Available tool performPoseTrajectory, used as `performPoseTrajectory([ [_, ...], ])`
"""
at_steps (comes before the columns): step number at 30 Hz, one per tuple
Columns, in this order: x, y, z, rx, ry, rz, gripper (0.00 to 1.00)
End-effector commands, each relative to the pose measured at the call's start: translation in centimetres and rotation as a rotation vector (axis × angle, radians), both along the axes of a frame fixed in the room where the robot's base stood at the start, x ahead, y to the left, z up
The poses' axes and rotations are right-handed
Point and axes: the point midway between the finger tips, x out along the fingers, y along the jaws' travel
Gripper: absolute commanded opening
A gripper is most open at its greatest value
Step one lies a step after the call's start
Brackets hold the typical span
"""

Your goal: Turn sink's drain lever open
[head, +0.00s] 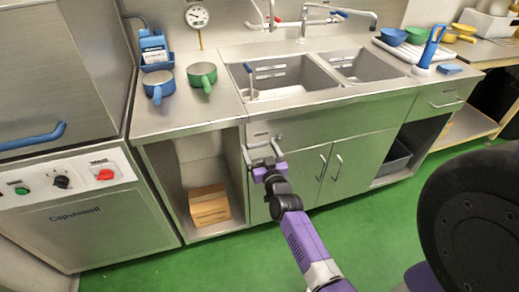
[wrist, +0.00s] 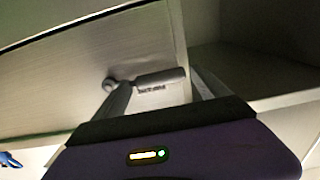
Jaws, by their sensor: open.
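The sink (head: 300,85) is a steel unit with two basins. A short grey bar, which looks like the drain lever (wrist: 160,75), sticks out of the front panel in the wrist view, with a small round knob (wrist: 109,84) at its left. In the head view the lever (head: 259,135) is small and hard to make out, under the left basin. My gripper (head: 263,152) is open in front of that panel. In the wrist view its two fingers (wrist: 160,88) stand on either side of the bar. Whether they touch it cannot be told.
Cabinet doors (head: 330,170) with handles are right of my gripper, and an open bay with a cardboard box (head: 209,205) is at left. A blue pot (head: 158,84) and a green pot (head: 202,75) stand on the counter. Green floor in front is clear.

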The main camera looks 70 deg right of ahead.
Motion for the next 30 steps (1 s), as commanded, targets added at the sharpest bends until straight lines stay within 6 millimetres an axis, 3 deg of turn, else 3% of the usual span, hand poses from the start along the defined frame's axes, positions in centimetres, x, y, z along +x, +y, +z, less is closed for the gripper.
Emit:
performPoseTrajectory([
  [4,0.0,0.0,0.0,0.000,0.000,0.000,0.85],
  [5,0.0,0.0,0.0,0.000,0.000,0.000,0.81],
  [17,0.0,0.0,0.0,0.001,-0.001,0.000,0.02],
  [30,0.0,-1.4,0.1,0.033,-0.044,0.000,0.00],
])
